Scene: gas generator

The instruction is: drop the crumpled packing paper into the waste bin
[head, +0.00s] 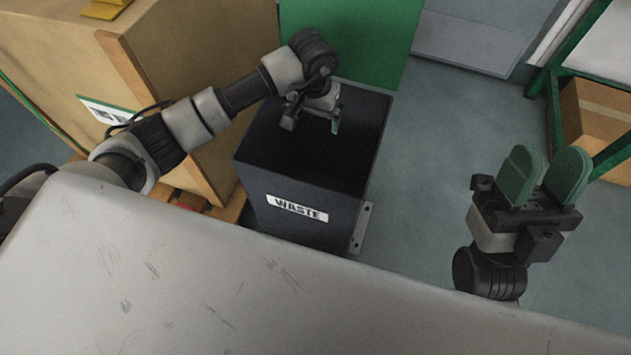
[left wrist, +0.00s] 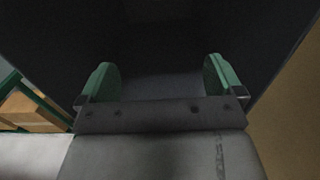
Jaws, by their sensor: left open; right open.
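The dark waste bin (head: 300,217), with a white WASTE label, stands on the floor beyond the pale surface. My left gripper (head: 313,123) is over the bin's open top, pointing down, with its jaws apart. In the left wrist view its two green fingers (left wrist: 160,82) are spread with nothing between them, and the bin's dark inside (left wrist: 160,50) lies beyond. My right gripper (head: 545,178) is raised at the right with its green pads apart and empty. The crumpled packing paper is not visible in either view; the bin's inside is too dark to make out any contents.
A large cardboard box (head: 190,60) stands left of the bin. A green panel (head: 350,40) is behind it. A green-framed rack (head: 553,110) with a brown carton (head: 598,115) is at the right. The pale surface (head: 200,290) fills the front. The floor (head: 430,150) right of the bin is clear.

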